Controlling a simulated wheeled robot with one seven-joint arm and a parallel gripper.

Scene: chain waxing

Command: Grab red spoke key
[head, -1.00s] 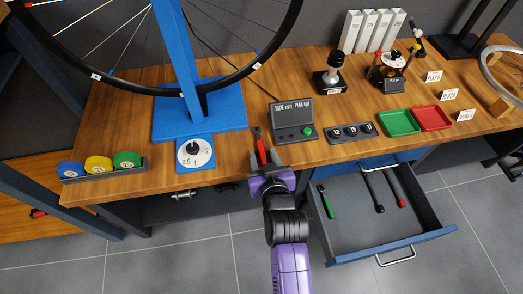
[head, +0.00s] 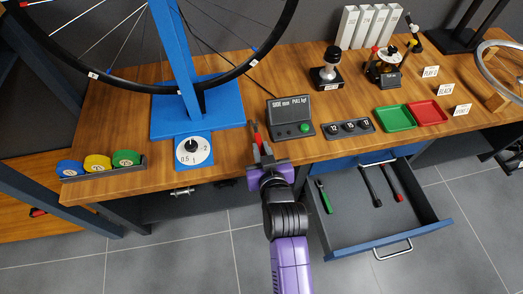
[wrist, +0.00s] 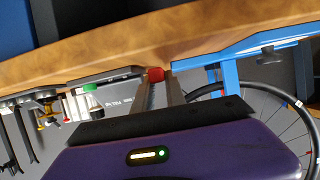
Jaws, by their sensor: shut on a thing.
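A red-handled tool, which looks like the red spoke key (head: 257,138), is held between the fingertips of my gripper (head: 261,148). Its dark tip points away from me, toward the bench. In the wrist view, a red end (wrist: 155,74) shows between the two grey fingers of my gripper (wrist: 158,88), close to the bench edge. The fingers hide the rest of it. In the head view, my gripper is at the front edge of the wooden bench (head: 225,178), left of the open drawer.
The open drawer (head: 345,232) holds green-, black- and red-handled tools. A grey gauge box (head: 290,117) stands just right of the gripper, and a white dial (head: 194,151) on a blue plate left. The wheel stand (head: 180,70) rises behind.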

